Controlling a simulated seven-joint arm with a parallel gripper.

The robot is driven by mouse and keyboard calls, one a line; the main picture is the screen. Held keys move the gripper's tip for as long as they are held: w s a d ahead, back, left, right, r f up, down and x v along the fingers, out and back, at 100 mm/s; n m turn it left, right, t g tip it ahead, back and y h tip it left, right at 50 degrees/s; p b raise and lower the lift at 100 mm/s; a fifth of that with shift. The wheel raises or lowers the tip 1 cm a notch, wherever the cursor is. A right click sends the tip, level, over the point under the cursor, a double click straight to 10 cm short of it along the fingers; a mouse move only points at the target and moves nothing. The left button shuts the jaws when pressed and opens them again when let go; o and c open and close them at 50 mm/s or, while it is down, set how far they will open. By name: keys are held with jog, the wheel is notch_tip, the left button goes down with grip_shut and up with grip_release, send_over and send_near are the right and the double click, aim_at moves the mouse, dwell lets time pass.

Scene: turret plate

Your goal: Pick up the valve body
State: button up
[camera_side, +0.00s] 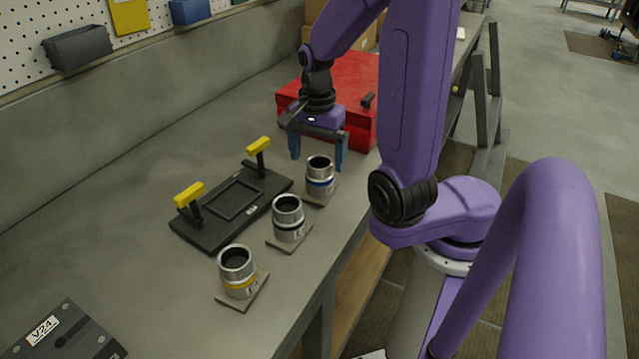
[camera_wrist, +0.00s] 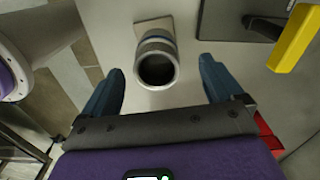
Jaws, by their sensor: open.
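Three hollow metal cylinders stand upright in a row on small flat pads; the frames do not show which one is called the valve body. The far cylinder has a blue band (camera_side: 320,181), the middle cylinder a dark and pale band (camera_side: 289,224), the near cylinder a yellow band (camera_side: 239,278). My gripper (camera_side: 318,157) points down with its blue fingers open at the far, blue-banded cylinder. In the wrist view this cylinder (camera_wrist: 156,47) shows its open mouth between the spread fingers (camera_wrist: 160,68), with gaps on both sides. The gripper is empty.
A black plate fixture (camera_side: 205,240) with two yellow-topped clamps (camera_side: 189,195) lies left of the cylinders. A red box (camera_side: 353,75) stands behind my gripper. A dark V24-labelled block (camera_side: 72,338) is at the lower left.

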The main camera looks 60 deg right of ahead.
aim_at(319, 172)
jog(key=shift+s+d+f, duration=0.1)
jog(key=shift+f, duration=1.2)
jog(key=shift+s+f, duration=0.1)
jog(key=shift+f, duration=1.2)
jog(key=c, duration=1.7)
jog(key=shift+o, duration=0.2)
jog(key=shift+r, duration=0.1)
